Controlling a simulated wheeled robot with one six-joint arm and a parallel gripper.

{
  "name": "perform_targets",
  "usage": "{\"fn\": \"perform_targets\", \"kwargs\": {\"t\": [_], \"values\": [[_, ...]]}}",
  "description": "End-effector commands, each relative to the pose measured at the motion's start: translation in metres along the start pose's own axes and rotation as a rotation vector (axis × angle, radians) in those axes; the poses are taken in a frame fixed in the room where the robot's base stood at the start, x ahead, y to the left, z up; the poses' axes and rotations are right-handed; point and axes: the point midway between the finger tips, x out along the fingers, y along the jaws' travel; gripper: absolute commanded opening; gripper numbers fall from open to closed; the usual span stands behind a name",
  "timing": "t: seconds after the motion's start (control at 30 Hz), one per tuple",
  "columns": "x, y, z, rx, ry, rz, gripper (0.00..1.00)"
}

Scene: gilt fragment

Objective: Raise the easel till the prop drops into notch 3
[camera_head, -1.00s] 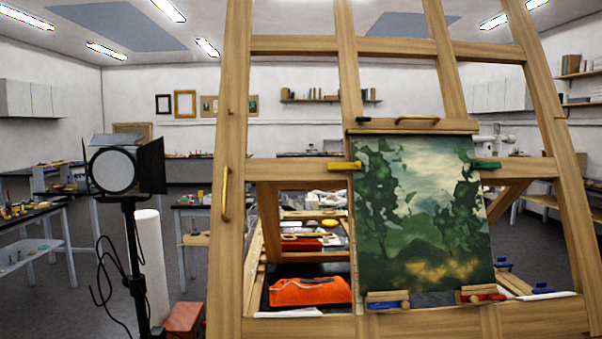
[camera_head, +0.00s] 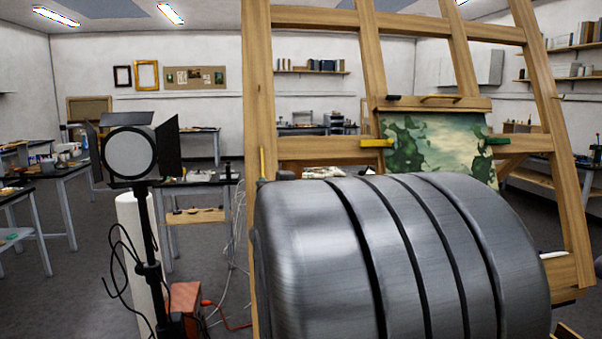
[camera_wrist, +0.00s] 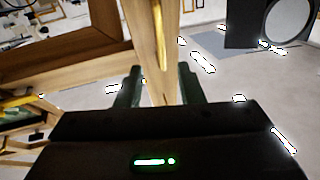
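The wooden easel (camera_head: 258,90) stands in front of me, with a landscape painting (camera_head: 450,145) on it. A yellow handle (camera_head: 262,163) on its left upright shows just above my large grey arm link (camera_head: 330,250), which hides the easel's lower left and the painting's lower part. In the wrist view, my gripper (camera_wrist: 160,88) has its two dark fingers apart. A wooden upright (camera_wrist: 143,45) with the yellow handle (camera_wrist: 161,35) runs across the gap between the fingers. I cannot tell whether the fingers touch or surround it. The prop and notches are not discernible.
A studio lamp (camera_head: 130,152) on a black stand, with hanging cables, is left of the easel. A white roll (camera_head: 135,250) and a red box (camera_head: 184,297) are beside it. Work tables (camera_head: 50,185) line the left. Open floor shows at the lower left.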

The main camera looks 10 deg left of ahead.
Motion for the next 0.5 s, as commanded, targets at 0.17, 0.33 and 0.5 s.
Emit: {"fn": "perform_targets", "kwargs": {"t": [0.17,0.33,0.5], "values": [[0.034,0.0,0.001,0.001,-0.004,0.0,0.34],[0.064,0.0,0.001,0.0,-0.004,0.0,0.34],[0.09,0.0,0.001,0.0,-0.004,0.001,0.34]]}}
